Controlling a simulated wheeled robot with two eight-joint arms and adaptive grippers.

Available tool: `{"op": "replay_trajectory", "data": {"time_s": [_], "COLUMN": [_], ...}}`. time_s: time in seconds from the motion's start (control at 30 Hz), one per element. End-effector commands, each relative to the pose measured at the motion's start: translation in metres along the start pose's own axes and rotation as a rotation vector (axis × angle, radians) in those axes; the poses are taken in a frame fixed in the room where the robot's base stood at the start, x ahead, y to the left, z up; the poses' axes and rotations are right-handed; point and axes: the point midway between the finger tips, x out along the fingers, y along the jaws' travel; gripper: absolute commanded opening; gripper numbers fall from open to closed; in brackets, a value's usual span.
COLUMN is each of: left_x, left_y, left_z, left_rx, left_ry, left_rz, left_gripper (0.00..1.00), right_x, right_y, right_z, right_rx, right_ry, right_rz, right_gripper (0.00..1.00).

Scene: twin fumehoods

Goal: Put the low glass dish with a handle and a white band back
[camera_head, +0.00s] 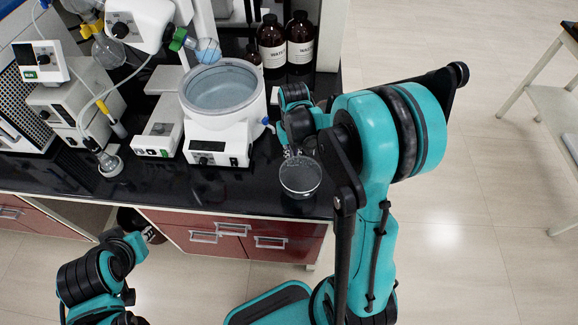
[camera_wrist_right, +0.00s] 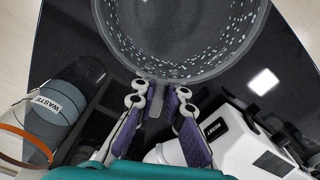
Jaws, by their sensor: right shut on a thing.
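The low glass dish (camera_head: 301,176) is round and clear, and it is near the front right of the black counter. In the right wrist view the dish (camera_wrist_right: 180,40) fills the top, with white specks around its wall. My right gripper (camera_head: 294,152) is at the dish's far side in the head view. In the wrist view its fingers (camera_wrist_right: 158,100) are shut on the dish's handle, which they mostly hide. I cannot tell whether the dish touches the counter.
A white water bath (camera_head: 222,110) stands left of the dish. Brown bottles (camera_head: 300,42) stand at the back right; a container labelled waste (camera_wrist_right: 52,105) shows in the wrist view. Several white devices (camera_head: 158,130) crowd the left. The counter (camera_head: 270,195) ends just right of the dish.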

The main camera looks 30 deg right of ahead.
Motion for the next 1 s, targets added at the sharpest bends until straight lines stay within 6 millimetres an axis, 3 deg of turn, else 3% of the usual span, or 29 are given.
{"op": "replay_trajectory", "data": {"time_s": [0.23,0.47,0.83,0.9,0.93,1.0], "left_x": [0.004,0.012,0.015,0.014,0.014,0.014], "left_y": [0.0,0.0,0.0,0.0,0.0,0.0], "left_z": [0.003,0.009,0.011,0.01,0.01,0.01], "left_rx": [0.0,0.0,0.0,0.0,0.0,0.0], "left_ry": [0.0,0.0,0.0,0.0,0.0,0.0], "left_rz": [0.0,0.0,0.0,0.0,0.0,0.0], "left_gripper": [0.26,0.26,0.26,0.26,0.26,0.26], "right_x": [0.015,0.047,0.051,0.05,0.049,0.049], "right_y": [-0.011,-0.01,-0.01,-0.01,-0.01,-0.01], "right_z": [-0.004,-0.004,-0.004,-0.004,-0.004,-0.004], "right_rx": [0.001,0.001,0.001,0.001,0.001,0.001], "right_ry": [0.0,0.0,0.0,0.0,0.0,0.0], "right_rz": [0.0,0.0,0.0,0.0,0.0,0.0], "right_gripper": [0.0,0.0,0.0,0.26,0.31,0.31]}}
